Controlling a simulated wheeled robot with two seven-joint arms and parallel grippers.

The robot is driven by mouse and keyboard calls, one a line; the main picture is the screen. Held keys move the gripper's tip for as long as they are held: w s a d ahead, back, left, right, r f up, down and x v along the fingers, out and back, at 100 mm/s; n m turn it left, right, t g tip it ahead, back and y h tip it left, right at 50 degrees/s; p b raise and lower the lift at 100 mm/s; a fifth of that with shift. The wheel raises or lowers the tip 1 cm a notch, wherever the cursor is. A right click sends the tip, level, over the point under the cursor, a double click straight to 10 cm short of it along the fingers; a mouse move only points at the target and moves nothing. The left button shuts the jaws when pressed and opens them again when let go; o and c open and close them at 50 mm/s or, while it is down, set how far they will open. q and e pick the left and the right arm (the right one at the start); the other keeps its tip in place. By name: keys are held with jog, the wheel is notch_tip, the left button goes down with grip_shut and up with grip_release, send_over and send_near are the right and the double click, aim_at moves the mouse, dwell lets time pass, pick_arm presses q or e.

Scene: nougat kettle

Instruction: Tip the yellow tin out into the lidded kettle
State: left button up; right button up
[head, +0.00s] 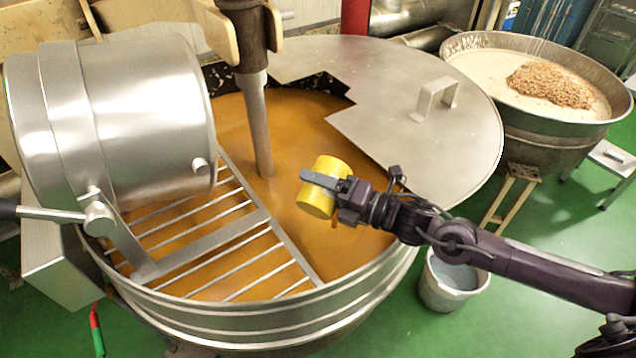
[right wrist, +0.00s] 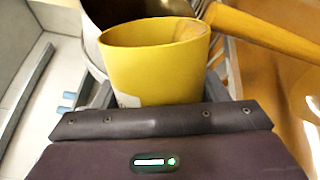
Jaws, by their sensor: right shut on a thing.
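My right gripper (head: 328,184) is shut around the side of the yellow tin (head: 318,200) and holds it above the open front of the kettle (head: 255,325). The tin leans in the head view. In the right wrist view the tin (right wrist: 155,75) shows its open rim; how much is inside is unclear. A small brown patch lies just below the tin; I cannot tell what it is. The kettle holds a smooth amber mass (head: 275,205). Its steel lid (head: 390,100), with a raised handle, covers the right and back part. My left gripper is out of view.
A bar grate (head: 225,240) covers the kettle's front left, beside a big steel drum (head: 130,110). A stirrer shaft (head: 258,125) stands in the mass behind the tin. A grey bucket (head: 450,280) and a bowl of pale mix with nuts (head: 550,85) are at right.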

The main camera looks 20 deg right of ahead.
aim_at(339, 165)
jog(key=shift+r+m+p, duration=0.35)
jog(key=shift+r+m, duration=0.05)
jog(key=shift+r, duration=0.1)
jog(key=m+p, duration=0.1)
jog(key=r+m+p, duration=0.1)
jog(key=shift+w+d+r+m, duration=0.1)
jog(key=shift+w+d+m, duration=0.2)
jog(key=shift+w, duration=0.1)
jog(key=m+p, duration=0.1)
jog(key=w+d+r+m+p, duration=0.1)
jog(key=m+p, duration=0.1)
jog(key=r+m+p, duration=0.1)
jog(key=m, duration=0.1)
jog(key=shift+w+d+r, duration=0.15)
jog(key=shift+w+d, duration=0.05)
jog(key=shift+w, duration=0.05)
jog(key=shift+w+d+r+m+p, duration=0.2)
jog(key=shift+w+r+m+p, duration=0.1)
jog(key=shift+m+p, duration=0.55)
jog(key=shift+d+m, duration=0.1)
jog(key=shift+m, duration=0.25)
jog(key=shift+w+d+r+m, duration=0.1)
jog(key=shift+w+r+m, duration=0.1)
jog(key=shift+m, duration=0.2)
